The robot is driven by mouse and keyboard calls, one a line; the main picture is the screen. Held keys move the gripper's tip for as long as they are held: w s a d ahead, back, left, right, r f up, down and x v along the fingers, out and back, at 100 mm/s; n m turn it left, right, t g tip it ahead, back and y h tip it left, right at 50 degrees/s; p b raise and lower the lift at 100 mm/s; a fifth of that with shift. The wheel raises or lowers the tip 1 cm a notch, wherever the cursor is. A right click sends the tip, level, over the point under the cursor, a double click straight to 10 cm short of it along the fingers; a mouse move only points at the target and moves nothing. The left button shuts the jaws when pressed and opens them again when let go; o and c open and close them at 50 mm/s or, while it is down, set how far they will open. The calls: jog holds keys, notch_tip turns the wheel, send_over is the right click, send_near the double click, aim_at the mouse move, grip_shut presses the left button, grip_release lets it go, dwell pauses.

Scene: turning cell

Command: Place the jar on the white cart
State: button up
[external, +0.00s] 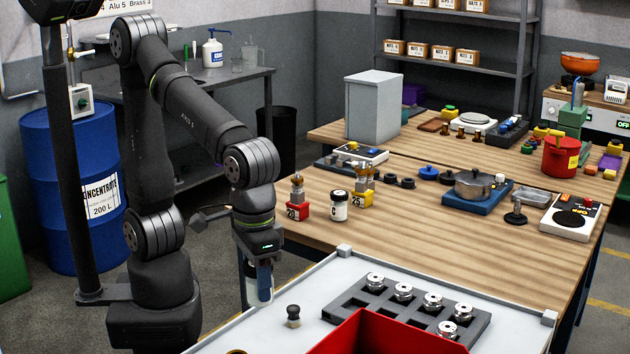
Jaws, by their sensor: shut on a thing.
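My gripper (262,272) points down at the far left edge of the white cart (255,333). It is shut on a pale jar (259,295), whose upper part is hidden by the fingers. In the picture the jar's lower end overlaps the cart's edge; I cannot tell its height above it or whether it touches. Another white jar with a black lid and a dark letter (339,207) stands upright on the wooden table.
On the cart are a small dark-topped knob (293,316), a grey tray (360,305) with several metal parts, and a red bin (385,335). Red (297,210) and yellow (363,198) fixtures stand near the table's front-left edge. The cart's left part is mostly clear.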

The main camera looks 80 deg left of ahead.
jog(key=w+a+f, duration=0.1)
jog(key=w+f, duration=0.1)
jog(key=w, duration=0.1)
jog(key=w+a+f, duration=0.2)
jog(key=w+f, duration=0.1)
jog(key=w, duration=0.1)
jog(key=w+a+f, duration=0.1)
jog(key=w+f, duration=0.1)
jog(key=w, duration=0.2)
jog(key=shift+a+f, duration=0.2)
jog(key=shift+f, duration=2.15)
jog(key=o, duration=1)
jog(key=shift+f, duration=0.15)
notch_tip(320, 180, up, 12)
jog(key=shift+r, duration=0.2)
jog(key=shift+f, duration=0.1)
